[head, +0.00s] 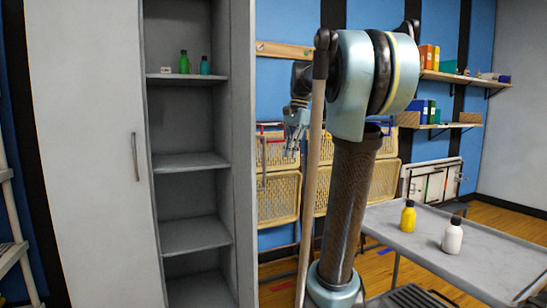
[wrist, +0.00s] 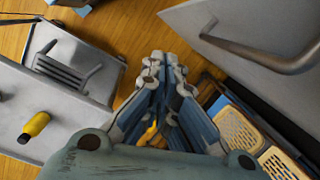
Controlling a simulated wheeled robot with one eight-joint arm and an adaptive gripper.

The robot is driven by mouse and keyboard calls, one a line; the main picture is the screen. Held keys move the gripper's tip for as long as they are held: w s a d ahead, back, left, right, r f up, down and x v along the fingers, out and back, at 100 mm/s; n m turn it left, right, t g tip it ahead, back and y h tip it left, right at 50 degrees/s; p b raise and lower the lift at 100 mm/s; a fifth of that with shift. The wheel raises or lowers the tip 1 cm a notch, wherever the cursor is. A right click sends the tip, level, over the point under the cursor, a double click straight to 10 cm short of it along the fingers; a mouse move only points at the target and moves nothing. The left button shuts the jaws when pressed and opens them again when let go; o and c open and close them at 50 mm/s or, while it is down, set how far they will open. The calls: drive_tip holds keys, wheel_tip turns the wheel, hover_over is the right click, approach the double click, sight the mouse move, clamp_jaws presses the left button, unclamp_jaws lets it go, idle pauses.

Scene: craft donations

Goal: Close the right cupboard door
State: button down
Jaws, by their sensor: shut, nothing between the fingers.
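The grey cupboard (head: 188,163) stands at the left in the head view, its shelved right side exposed. The right cupboard door (head: 243,150) stands open, swung outward and seen nearly edge-on. In the wrist view, a grey panel (wrist: 225,16) with a dark bar handle (wrist: 265,58) at the upper right appears to be this door. My gripper (head: 294,143) is to the right of the door, fingers pointing down. In the wrist view my gripper (wrist: 165,68) is shut and empty, with a visible gap to the handle.
The left cupboard door (head: 90,150) is shut, with a vertical handle (head: 135,157). A tan pole (head: 312,180) stands before my arm. A grey table (head: 490,262) at the right holds a yellow bottle (head: 408,217) and a white bottle (head: 452,237). Woven panels (head: 278,195) are behind.

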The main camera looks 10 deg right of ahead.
drive_tip(key=w+r+m, duration=0.3)
drive_tip(key=w+r, duration=0.4)
drive_tip(key=w, duration=0.1)
drive_tip(key=s+a+f, duration=0.2)
drive_tip(key=a+f, duration=0.3)
drive_tip(key=f, duration=0.4)
drive_tip(key=shift+s+a+f+g+y, duration=0.15)
drive_tip(key=shift+a+f+g+y, duration=0.05)
drive_tip(key=shift+a+g+y, duration=0.1)
drive_tip(key=shift+m, duration=0.3)
